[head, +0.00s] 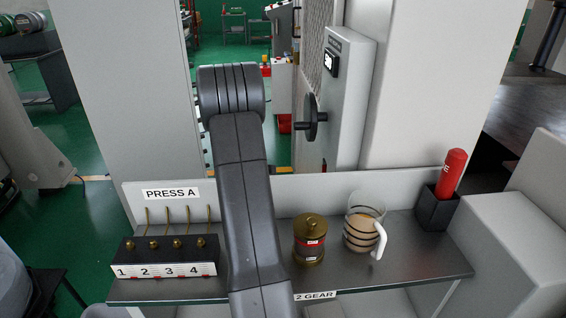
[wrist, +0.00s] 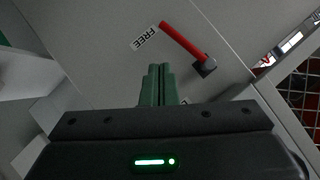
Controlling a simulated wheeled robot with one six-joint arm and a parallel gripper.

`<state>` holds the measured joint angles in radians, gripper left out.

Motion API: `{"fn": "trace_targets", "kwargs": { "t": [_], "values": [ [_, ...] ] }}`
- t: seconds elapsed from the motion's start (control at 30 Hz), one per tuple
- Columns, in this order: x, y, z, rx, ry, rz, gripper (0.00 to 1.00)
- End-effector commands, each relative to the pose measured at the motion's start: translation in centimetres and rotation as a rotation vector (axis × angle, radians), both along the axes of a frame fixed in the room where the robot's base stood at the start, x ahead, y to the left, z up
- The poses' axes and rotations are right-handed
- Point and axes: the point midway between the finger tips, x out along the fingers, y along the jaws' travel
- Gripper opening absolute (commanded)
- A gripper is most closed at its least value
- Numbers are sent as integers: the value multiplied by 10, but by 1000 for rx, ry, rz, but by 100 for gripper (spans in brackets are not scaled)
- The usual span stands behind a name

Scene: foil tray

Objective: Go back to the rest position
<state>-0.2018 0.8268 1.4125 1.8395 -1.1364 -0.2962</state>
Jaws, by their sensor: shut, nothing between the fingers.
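My gripper (wrist: 159,69) shows in the wrist view, its two green fingers together with nothing between them. Beyond the fingers is a grey panel with a red-handled lever (wrist: 187,41) and a "FREE" label (wrist: 145,37). The fingers look apart from the lever. In the head view my arm rises in front of the shelf and its dark joint stands above the back panel. My gripper itself is hidden in that view.
The metal shelf (head: 405,272) holds a numbered block with brass knobs (head: 165,256), a brass-lidded canister (head: 309,240), a glass mug (head: 362,222) and a red bottle (head: 453,172) in a dark holder. A grey cabinet with a handwheel (head: 311,118) stands behind.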

Motion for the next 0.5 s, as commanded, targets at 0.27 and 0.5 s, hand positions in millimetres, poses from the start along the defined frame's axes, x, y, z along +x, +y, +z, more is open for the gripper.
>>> {"fn": "trace_targets", "kwargs": {
  "t": [0.27,0.5],
  "values": [
    [14,-34,-18,0,2,-3,0],
    [31,-73,-40,1,2,-3,0]
  ]
}}
